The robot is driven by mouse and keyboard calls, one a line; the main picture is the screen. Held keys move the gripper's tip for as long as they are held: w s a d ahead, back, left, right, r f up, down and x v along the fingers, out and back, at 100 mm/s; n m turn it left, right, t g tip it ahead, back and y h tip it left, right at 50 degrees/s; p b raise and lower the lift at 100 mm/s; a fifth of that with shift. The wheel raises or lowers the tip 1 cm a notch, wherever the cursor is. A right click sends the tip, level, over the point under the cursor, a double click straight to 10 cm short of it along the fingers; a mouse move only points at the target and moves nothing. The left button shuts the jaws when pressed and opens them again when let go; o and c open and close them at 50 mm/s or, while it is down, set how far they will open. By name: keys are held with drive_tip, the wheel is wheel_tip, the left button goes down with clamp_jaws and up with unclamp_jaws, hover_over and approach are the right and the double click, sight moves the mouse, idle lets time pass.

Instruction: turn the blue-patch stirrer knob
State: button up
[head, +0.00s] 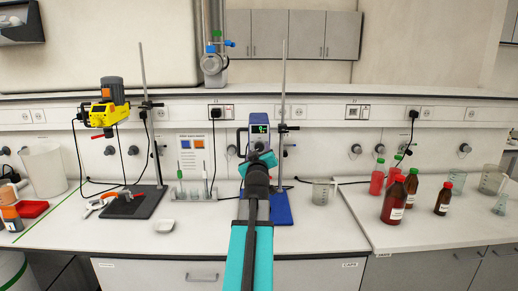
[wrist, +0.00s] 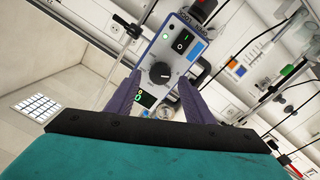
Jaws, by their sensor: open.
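The stirrer (wrist: 168,52) fills the upper middle of the wrist view, tilted in the picture. Its front has a round black knob (wrist: 159,73) with a white mark, a blue patch (wrist: 196,50), switches and a green-lit display. In the head view the stirrer (head: 259,128) shows a dark display with green digits, on a stand with a blue base (head: 282,209). My gripper (wrist: 160,77) is open, with the knob appearing between its two purple fingertips. I cannot tell whether they touch it.
A yellow stirrer (head: 104,107) on a dark-based stand is at left. A card with blue and orange squares (head: 193,156) stands between the stands. A glass beaker (head: 321,192) is just right of the blue base; brown bottles (head: 395,202) stand farther right. Cables run behind.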

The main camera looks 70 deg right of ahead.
sight(259, 147)
drive_tip(key=shift+x, duration=1.05)
drive_tip(key=c, duration=1)
